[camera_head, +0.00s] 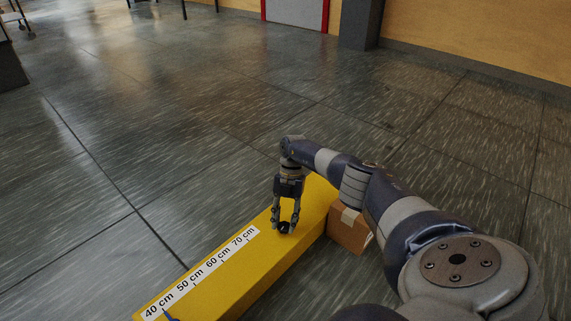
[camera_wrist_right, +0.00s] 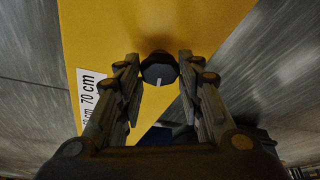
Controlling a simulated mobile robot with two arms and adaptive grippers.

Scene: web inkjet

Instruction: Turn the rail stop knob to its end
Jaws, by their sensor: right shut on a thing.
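A yellow rail (camera_head: 255,257) with a white scale strip (camera_head: 203,272) marked from 40 cm to 70 cm runs from the lower left toward the middle of the head view. A small dark knob (camera_head: 285,227) sits on its top, past the 70 cm mark. In the right wrist view the knob (camera_wrist_right: 159,69) is round and dark, with a light pointer line pointing down. My right gripper (camera_head: 286,222) reaches down over the rail and is shut on the knob, with a finger on each side. My left gripper is not in view.
A brown cardboard box (camera_head: 347,233) stands on the floor against the right side of the rail, close under my right arm. Part of a blue object (camera_head: 170,315) shows at the bottom edge by the scale. The tiled floor (camera_head: 90,130) left of the rail is clear.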

